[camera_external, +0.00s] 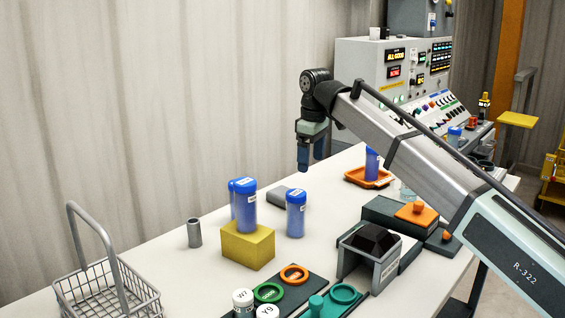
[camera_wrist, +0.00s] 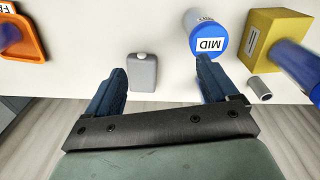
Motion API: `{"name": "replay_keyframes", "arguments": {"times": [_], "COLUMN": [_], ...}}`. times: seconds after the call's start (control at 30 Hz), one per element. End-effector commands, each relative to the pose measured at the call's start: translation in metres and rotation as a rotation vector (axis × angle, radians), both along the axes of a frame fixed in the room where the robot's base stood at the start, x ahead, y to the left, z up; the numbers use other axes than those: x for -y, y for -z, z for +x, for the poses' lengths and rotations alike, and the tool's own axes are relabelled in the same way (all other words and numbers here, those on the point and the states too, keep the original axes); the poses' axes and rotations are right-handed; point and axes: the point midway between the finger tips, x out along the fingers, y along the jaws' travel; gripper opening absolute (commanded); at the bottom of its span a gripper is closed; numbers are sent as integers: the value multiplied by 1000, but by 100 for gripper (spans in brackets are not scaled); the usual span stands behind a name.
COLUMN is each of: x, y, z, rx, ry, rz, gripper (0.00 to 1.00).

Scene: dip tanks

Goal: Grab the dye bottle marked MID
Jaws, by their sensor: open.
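The dye bottle marked MID (camera_wrist: 207,38) shows its blue cap and white label, upside down, at the top of the wrist view, right of centre. It appears to be the blue bottle (camera_external: 296,216) standing upright on the white table in the external view, right of the yellow block. My gripper (camera_external: 310,158) is open and empty, above and beyond that bottle. In the wrist view my gripper (camera_wrist: 162,72) has its two blue fingers wide apart. The bottle lies beyond the right fingertip, not between the fingers.
A grey flask (camera_wrist: 143,70) lies near the MID bottle. A yellow block (camera_external: 247,250) bears at least one blue bottle (camera_external: 244,203); a grey cylinder (camera_external: 194,233) stands left of it. An orange tray (camera_external: 354,178) holds another blue bottle (camera_external: 372,164). A wire basket (camera_external: 110,295) stands front left.

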Motion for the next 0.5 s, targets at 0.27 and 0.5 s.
{"name": "replay_keyframes", "arguments": {"times": [0.27, 0.5], "x": [-36, -37], "y": [-7, 20], "z": [-51, -55], "rx": [-48, -54], "ry": [-103, -109], "rz": [-28, -32], "gripper": [87, 87]}}
